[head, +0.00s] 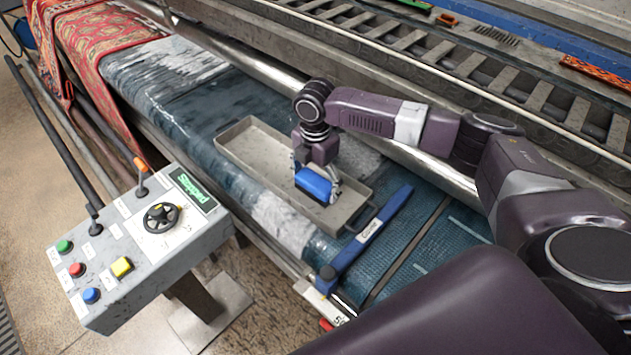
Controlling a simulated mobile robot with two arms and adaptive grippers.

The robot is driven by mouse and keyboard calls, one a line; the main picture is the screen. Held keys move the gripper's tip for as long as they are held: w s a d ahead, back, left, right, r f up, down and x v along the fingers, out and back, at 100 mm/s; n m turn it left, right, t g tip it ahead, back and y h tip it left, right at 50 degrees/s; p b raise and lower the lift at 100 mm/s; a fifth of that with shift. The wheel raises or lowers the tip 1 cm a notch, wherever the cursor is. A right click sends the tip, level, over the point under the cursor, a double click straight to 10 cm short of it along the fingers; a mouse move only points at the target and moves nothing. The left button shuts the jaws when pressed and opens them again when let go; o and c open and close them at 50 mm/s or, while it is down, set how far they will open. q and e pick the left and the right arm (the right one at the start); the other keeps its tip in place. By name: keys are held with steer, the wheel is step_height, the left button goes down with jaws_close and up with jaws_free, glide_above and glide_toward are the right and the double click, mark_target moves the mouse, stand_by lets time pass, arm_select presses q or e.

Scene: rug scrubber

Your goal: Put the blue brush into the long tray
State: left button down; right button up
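The long tray (245,133) is grey and shallow, and lies slantwise on the wet blue-grey bed of the machine. My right gripper (316,180) comes down from above with its fingers around the blue brush (313,185). The brush is over the near right half of the tray, within its outline in the head view. I cannot tell whether its underside touches the tray floor. The brush's upper edge is hidden by the gripper. My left gripper is not in view.
A blue bar with a white label (372,228) lies across the bed, right of the tray. A control box (140,245) with coloured buttons and a handwheel stands at the lower left. A metal roller (265,70) runs behind the tray. A red patterned rug (90,40) hangs at the upper left.

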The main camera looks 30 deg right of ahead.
mark_target(315, 180)
steer(key=o, duration=0.3)
step_height(315, 180, up, 11)
steer(key=b, duration=0.3)
steer(key=shift+r, duration=0.7)
